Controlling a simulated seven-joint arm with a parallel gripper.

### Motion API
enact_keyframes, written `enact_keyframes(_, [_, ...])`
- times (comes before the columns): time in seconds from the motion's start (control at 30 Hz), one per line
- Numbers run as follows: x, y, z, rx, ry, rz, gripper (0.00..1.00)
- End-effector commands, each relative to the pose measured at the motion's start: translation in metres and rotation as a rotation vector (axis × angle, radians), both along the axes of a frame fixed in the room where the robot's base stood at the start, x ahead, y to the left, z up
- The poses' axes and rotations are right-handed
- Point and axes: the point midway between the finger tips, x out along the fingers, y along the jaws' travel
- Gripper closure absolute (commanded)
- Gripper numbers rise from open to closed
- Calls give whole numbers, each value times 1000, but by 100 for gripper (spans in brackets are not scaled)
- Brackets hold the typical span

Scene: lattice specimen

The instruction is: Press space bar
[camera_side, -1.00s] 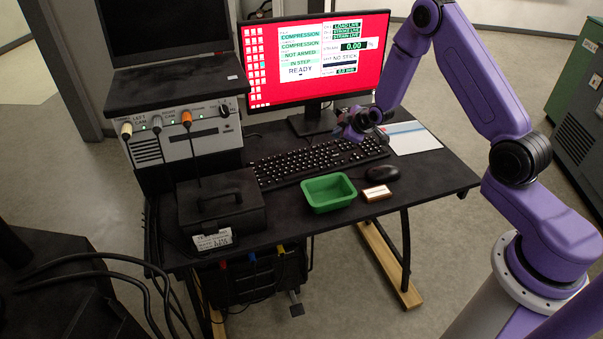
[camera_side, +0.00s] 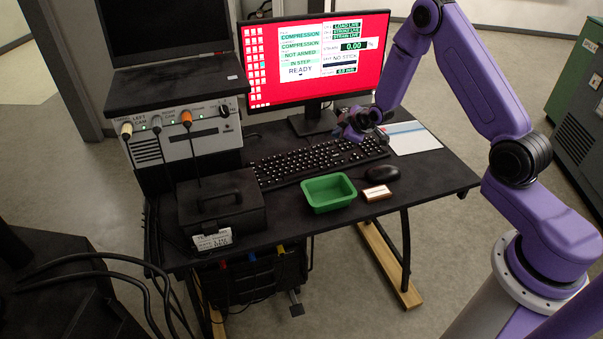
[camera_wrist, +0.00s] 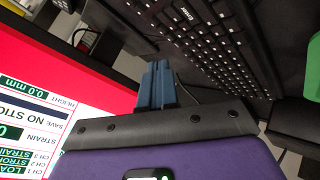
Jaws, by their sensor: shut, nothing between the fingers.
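The black keyboard (camera_side: 295,165) lies on the desk in front of the monitor. I cannot pick out the space bar in either view. My gripper (camera_side: 350,136) is over the right end of the keyboard, near its back edge. In the wrist view its blue fingers (camera_wrist: 157,82) are together with nothing between them, and they look apart from the keys.
A green tray (camera_side: 328,193), a small wood-edged block (camera_side: 377,193) and a black mouse (camera_side: 383,173) stand in front of the keyboard. The monitor (camera_side: 290,85) is close behind my gripper. A black lidded box (camera_side: 220,203) is at the left. The desk's front right is clear.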

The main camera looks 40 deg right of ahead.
Motion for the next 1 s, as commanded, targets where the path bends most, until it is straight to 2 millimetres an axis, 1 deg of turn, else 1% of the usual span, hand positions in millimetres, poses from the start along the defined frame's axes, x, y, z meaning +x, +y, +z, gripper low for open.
enact_keyframes(0.33, [0, 0, 0, 0, 0, 2, 100])
enact_keyframes(0.43, [2, 8, 2, 2, -2, 27, 100])
enact_keyframes(0.57, [6, 33, 10, 8, -9, 120, 100])
enact_keyframes(0.7, [8, 72, 22, 12, -13, 267, 100])
enact_keyframes(0.8, [6, 96, 28, 10, -10, 364, 100])
enact_keyframes(0.9, [3, 116, 33, 7, -6, 441, 100])
enact_keyframes(1.0, [1, 128, 37, 3, -3, 492, 100])
